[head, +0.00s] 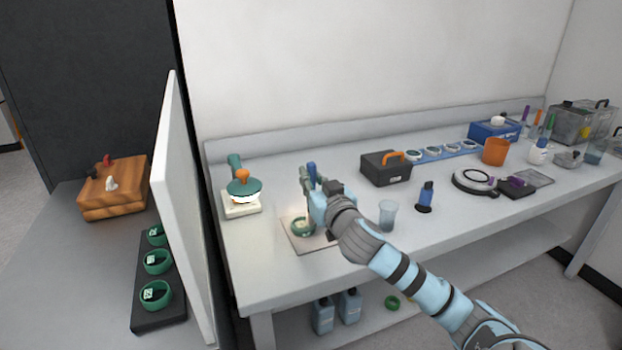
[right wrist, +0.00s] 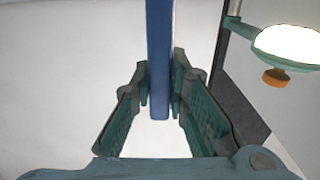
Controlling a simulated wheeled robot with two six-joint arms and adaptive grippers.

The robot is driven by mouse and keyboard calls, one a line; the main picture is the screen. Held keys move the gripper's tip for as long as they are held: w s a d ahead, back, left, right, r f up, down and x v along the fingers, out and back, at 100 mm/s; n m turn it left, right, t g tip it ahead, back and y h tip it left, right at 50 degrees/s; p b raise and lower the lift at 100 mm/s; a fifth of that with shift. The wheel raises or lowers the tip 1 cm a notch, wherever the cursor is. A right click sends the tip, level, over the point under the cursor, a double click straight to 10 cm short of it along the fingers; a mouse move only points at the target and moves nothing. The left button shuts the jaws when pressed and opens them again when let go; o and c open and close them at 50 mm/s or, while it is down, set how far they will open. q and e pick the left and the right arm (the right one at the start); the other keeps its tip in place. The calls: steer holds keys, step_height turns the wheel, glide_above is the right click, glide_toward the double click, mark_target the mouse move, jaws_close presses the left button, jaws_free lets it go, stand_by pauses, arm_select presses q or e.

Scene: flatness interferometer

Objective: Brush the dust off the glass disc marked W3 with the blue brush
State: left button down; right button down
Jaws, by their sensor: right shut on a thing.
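My right gripper (head: 311,190) is shut on the upright blue brush (head: 311,168). In the right wrist view, the blue handle (right wrist: 159,50) stands between the two green finger pads (right wrist: 160,92). In the head view, a green-ringed glass disc (head: 302,225) lies on a flat pale mat (head: 325,243) near the front left of the bench, right below the gripper. The brush's lower end is just over or at the disc; I cannot tell whether it touches. The disc's mark is too small to read. My left gripper is not in view.
A green lamp with an orange knob (head: 242,176) stands left of the mat. Beyond a white partition (head: 180,190), several green-ringed discs sit in a black rack (head: 158,318).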

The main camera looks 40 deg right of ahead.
steer(key=w, duration=0.1)
steer(key=w+a+p, duration=0.1)
steer(key=w, duration=0.1)
steer(key=shift+w+a, duration=0.1)
steer(key=shift+a, duration=0.2)
steer(key=shift+f, duration=0.6)
stand_by(0.5)
steer(key=shift+d, duration=0.1)
steer(key=shift+s+d+p, duration=0.15)
steer(key=shift+s+d, duration=0.1)
steer(key=shift+s, duration=0.4)
steer(key=shift+s+d+p, duration=0.15)
steer(key=shift+s+d, duration=0.1)
steer(key=shift+s, duration=0.4)
